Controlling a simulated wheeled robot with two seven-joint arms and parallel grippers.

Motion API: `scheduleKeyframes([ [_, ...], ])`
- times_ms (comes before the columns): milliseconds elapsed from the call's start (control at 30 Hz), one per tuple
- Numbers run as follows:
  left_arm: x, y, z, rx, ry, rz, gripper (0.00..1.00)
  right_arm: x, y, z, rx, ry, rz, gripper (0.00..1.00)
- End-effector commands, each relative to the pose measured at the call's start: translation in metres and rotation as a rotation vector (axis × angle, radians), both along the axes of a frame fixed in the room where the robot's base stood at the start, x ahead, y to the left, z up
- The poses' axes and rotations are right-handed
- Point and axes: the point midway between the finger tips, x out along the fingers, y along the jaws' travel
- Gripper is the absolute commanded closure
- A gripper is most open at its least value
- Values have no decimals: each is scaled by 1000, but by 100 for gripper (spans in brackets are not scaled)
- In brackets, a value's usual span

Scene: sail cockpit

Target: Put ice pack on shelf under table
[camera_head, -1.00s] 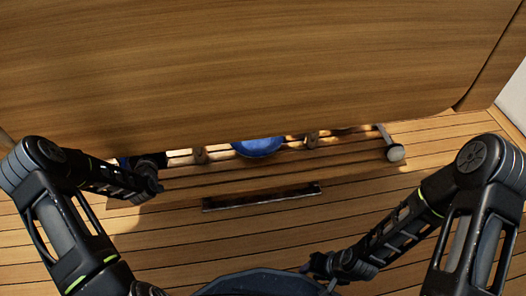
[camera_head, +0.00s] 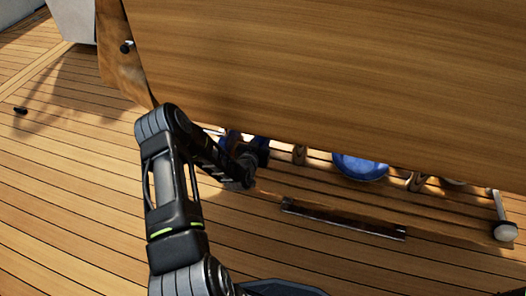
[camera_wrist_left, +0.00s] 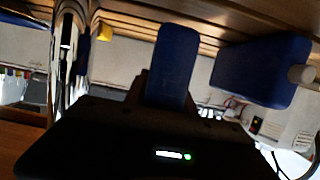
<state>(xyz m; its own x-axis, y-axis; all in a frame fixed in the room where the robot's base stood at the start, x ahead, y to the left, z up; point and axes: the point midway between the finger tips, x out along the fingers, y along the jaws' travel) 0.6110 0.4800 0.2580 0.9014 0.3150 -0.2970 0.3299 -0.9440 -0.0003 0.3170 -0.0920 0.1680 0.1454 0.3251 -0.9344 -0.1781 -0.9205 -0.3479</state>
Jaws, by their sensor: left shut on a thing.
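The table (camera_head: 340,75) spreads its wooden top across the head view and hides most of what is under it. The slatted shelf (camera_head: 315,165) shows below its near edge. My left gripper (camera_head: 243,166) reaches under that edge at the shelf's left part. It is shut on the ice pack, a blue slab (camera_wrist_left: 173,62) standing up between the jaws in the left wrist view. A second, larger blue block (camera_wrist_left: 262,70) is to its right. I cannot tell whether the ice pack touches the shelf. My right gripper is out of view.
A round blue dish (camera_head: 360,167) lies on the shelf, right of my left gripper. A white-ended post (camera_head: 505,230) stands at the shelf's right end. A dark bar (camera_head: 343,219) runs in front. The deck (camera_head: 75,190) at the left is mostly clear.

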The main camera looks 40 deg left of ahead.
Motion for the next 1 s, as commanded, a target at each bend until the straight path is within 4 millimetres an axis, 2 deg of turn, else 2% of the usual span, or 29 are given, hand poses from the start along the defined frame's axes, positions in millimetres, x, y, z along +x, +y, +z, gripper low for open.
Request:
scheduleKeyframes([
  [267, 1, 0, 1, 2, -5, 0, 100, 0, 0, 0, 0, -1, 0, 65],
  [567, 1, 0, -35, 0, -4, 1, 100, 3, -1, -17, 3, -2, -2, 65],
  [967, 1, 0, -37, 1, -4, 0, 100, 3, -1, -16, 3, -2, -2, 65],
  [1000, 0, 0, -39, 0, -1, 0, 68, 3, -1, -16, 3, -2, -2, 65],
])
